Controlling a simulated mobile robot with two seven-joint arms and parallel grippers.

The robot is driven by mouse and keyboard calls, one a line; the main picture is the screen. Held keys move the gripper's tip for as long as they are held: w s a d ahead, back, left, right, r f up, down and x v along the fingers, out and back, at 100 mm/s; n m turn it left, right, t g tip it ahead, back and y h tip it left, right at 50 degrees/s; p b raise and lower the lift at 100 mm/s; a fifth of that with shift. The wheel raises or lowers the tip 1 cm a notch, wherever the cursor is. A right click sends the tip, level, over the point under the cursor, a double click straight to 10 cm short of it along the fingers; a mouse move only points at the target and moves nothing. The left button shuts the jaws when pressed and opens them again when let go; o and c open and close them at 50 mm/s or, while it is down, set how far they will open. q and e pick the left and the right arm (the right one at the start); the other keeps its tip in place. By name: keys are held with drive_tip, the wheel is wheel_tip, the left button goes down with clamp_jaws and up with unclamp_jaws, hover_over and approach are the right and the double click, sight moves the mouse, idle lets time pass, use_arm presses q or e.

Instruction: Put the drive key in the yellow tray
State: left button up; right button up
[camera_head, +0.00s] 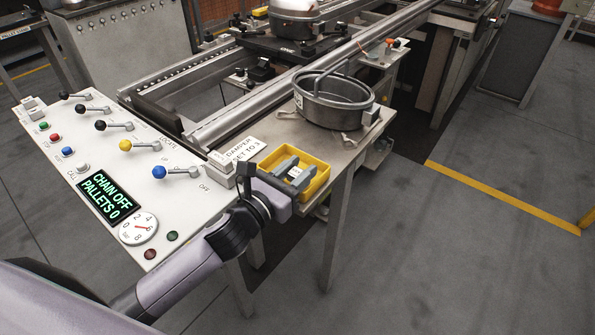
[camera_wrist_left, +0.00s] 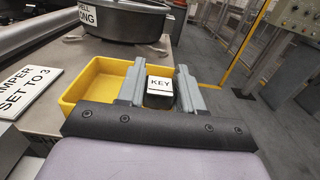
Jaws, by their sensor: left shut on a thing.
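The drive key (camera_wrist_left: 159,101) is a dark block with a white label reading KEY. My left gripper (camera_wrist_left: 160,82) is shut on it, one grey finger on each side. The yellow tray (camera_wrist_left: 92,82) is an open shallow box, and the key is at its right part in the wrist view. In the head view my left gripper (camera_head: 293,171) is over the yellow tray (camera_head: 316,160), with the key's label just showing between the fingers. I cannot tell whether the key touches the tray floor. My right gripper is in neither view.
A round metal shell (camera_head: 335,106) stands on the table (camera_head: 340,152) behind the tray. A DAMPER SET TO 3 sign (camera_head: 238,151) is to the left. The control panel (camera_head: 110,180) with several levers and a CHAIN OFF display lies further left. The floor right of the table is clear.

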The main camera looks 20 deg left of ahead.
use_arm(q)
drive_tip(key=shift+f+b, duration=0.4)
drive_tip(key=shift+f, duration=0.1)
drive_tip(key=shift+f, duration=0.1)
drive_tip(key=o, duration=1)
drive_tip(key=shift+o, duration=0.2)
drive_tip(key=shift+f, duration=0.2)
drive_tip(key=shift+s, duration=0.1)
drive_tip(key=shift+r+p, duration=0.45)
drive_tip(key=shift+r, duration=0.05)
drive_tip(key=b+v, duration=0.1)
drive_tip(key=v, duration=1)
drive_tip(key=shift+s+a+r, duration=0.15)
drive_tip(key=shift+s+r, duration=0.25)
